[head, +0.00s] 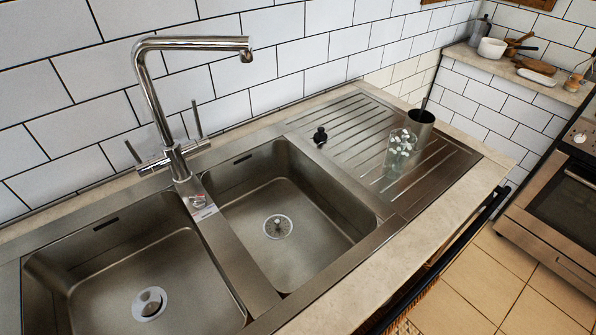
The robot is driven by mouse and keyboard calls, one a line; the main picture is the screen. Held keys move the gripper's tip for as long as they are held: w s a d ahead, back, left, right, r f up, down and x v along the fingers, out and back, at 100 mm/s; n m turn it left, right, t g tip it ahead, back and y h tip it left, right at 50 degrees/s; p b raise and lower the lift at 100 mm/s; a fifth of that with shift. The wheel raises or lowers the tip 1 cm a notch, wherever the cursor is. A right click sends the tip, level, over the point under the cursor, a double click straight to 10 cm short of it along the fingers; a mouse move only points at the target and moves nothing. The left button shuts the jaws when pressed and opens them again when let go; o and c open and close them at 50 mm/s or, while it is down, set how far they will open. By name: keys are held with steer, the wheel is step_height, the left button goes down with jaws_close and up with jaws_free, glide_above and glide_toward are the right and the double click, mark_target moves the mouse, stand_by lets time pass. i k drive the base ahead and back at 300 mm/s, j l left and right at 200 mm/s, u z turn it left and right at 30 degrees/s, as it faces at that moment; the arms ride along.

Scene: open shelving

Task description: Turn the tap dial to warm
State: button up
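A chrome tap (158,110) stands behind the divider between two steel sink basins. Its tall spout bends to the right, with the outlet over the right basin. A lever handle (197,120) rises upright on the tap's right side. A second lever handle (132,152) is on its left side, tilted up to the left. A small plate with a red mark (197,199) is at the tap's base. I cannot tell which temperature setting the levers show. No water is seen flowing. My gripper is not in view.
The right basin (325,215) and left basin (80,265) are empty. A glass (390,165) with white items and a dark cup (420,122) stand on the drainboard (350,130). A black stopper (320,135) sits behind the right basin. A tiled wall is close behind the tap.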

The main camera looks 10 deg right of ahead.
mark_target(199, 202)
steer(key=k+j+z, duration=0.1)
steer(key=j+z, duration=0.25)
steer(key=k+j+z, duration=0.15)
steer(key=j+z, duration=0.2)
